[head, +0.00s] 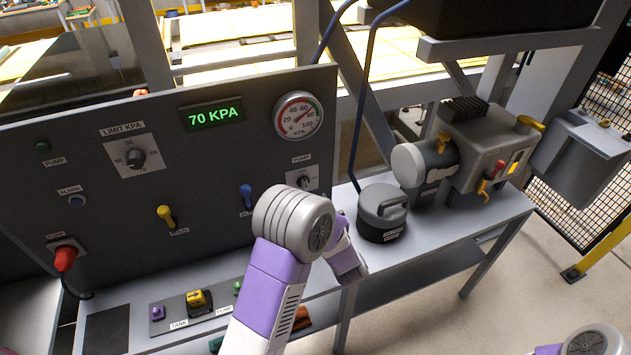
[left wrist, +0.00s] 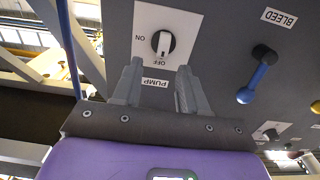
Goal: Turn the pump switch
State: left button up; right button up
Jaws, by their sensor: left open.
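The pump switch (head: 304,182) is a dark rotary knob on a white plate, on the grey panel below the round gauge. In the left wrist view the pump switch (left wrist: 162,44) has a pale handle in line with the OFF mark; ON is to its left. My left gripper (left wrist: 160,66) is open and empty. Its two fingertips point at the panel just short of the knob, one on each side of the OFF mark and PUMP label. In the head view its fingers are hidden by my arm. My right gripper is out of view.
The panel has a blue bleed lever (head: 246,196), a yellow lever (head: 165,216), a limit dial (head: 135,158) and a display (head: 213,116) reading 70 KPA. A dark canister (head: 383,222) with a blue hose stands close right of my arm, before the pump unit (head: 485,140).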

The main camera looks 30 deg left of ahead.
aim_at(306, 187)
pick_arm(q)
jog(key=x, duration=0.6)
jog(key=shift+s+a, duration=0.15)
jog(key=shift+a, duration=0.1)
grip_shut()
